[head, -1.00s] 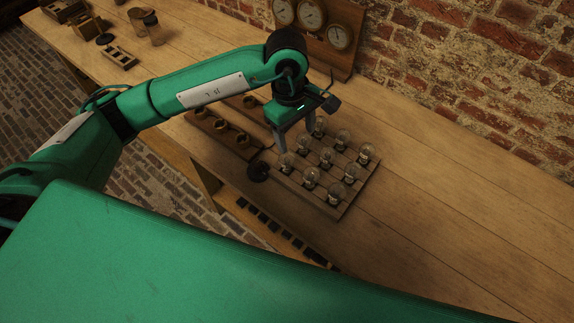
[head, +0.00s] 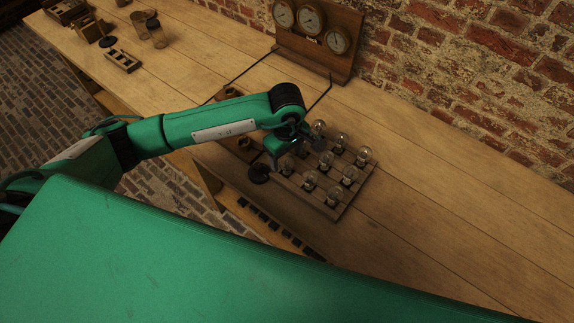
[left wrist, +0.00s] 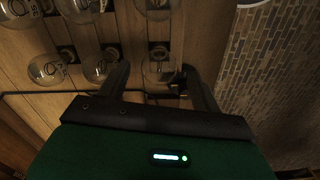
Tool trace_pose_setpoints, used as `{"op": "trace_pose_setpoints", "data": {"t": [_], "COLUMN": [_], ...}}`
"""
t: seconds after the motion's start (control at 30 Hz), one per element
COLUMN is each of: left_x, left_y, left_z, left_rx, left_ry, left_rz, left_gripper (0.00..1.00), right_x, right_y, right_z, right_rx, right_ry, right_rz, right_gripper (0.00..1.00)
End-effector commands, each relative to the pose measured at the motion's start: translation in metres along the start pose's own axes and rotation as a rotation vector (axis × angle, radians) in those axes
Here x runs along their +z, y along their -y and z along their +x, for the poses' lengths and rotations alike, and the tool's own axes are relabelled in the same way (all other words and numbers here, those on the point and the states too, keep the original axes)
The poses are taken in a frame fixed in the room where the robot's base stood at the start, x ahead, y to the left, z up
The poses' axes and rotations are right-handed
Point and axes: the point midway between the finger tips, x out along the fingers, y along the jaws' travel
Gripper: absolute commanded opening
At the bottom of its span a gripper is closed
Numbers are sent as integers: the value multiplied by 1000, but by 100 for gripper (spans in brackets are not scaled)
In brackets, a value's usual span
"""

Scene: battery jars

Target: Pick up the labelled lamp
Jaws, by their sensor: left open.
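Several clear glass lamps (head: 350,174) stand in rows on a wooden rack (head: 334,213) on the bench. Some lamps in the left wrist view bear dark marks on the glass, such as one lamp (left wrist: 46,69) at the left; I cannot read them surely. My left gripper (head: 280,158) is low over the rack's left side and hides part of it. In the left wrist view my left gripper (left wrist: 157,73) is open, with a glass lamp (left wrist: 158,67) seen between its fingers; contact cannot be told. My right gripper is not in view.
A dark round piece (head: 259,172) lies beside the rack's left corner. A gauge board (head: 335,53) stands behind, near the brick wall. The bench right of the rack is clear.

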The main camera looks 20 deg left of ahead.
Motion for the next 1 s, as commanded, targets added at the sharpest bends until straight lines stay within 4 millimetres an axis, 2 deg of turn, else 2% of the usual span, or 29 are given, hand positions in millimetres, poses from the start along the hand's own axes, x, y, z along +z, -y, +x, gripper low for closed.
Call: {"op": "trace_pose_setpoints", "data": {"t": [0.03,0.2,0.47,0.73,1.0], "left_x": [1,0,0,0,0], "left_y": [0,-1,-1,-1,-1], "left_z": [3,24,28,28,27], "left_rx": [-3,-1,2,2,2], "left_ry": [2,1,0,0,0], "left_rz": [-2,0,1,0,0], "left_gripper": [66,66,66,15,14], "right_x": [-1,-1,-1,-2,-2], "right_y": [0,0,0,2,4], "right_z": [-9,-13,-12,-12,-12], "right_rx": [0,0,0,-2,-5], "right_ry": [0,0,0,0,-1], "right_rz": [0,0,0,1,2], "right_gripper": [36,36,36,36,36]}}
